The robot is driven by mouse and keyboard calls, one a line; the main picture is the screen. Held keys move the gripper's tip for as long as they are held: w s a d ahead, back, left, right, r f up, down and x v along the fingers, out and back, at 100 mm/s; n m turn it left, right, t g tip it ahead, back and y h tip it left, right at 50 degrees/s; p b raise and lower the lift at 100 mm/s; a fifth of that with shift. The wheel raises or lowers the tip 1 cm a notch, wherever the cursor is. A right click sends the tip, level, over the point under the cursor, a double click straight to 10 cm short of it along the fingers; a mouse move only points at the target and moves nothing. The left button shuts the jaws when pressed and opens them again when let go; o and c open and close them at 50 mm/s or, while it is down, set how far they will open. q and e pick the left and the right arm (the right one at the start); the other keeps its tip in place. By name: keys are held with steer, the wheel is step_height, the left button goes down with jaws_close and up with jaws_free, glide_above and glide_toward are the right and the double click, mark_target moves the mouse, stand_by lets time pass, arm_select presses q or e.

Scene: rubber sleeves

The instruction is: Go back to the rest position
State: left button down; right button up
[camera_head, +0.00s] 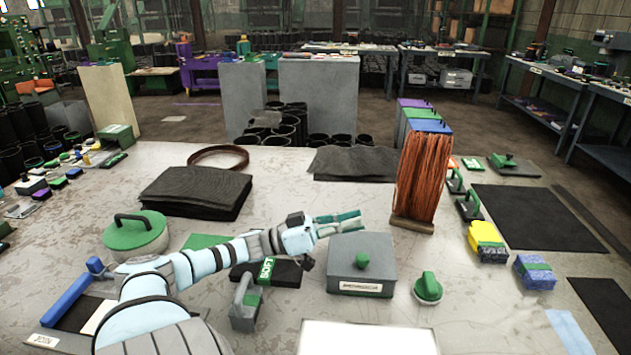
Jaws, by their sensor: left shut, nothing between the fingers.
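My left arm comes in from the lower left and reaches over the table (310,178). Its gripper (352,220) is shut with nothing between its green fingers. My right gripper is not in view. A black block with a green label (285,272) is partly hidden behind my left arm.
A stack of black sheets (195,191) lies at the back left, and a tall copper-coloured bundle (422,175) stands at the back right. A green-lidded round pot (136,233) is beside my arm. A green knob (428,288) is right of the grey box. Open table lies between the sheets and bundle.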

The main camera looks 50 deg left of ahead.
arm_select(q)
steer(key=r+b+v, duration=0.1)
steer(key=v, duration=0.8)
steer(key=shift+a+f, duration=0.2)
steer(key=shift+a, duration=0.4)
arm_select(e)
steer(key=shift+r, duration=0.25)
arm_select(q)
steer(key=shift+s, duration=0.15)
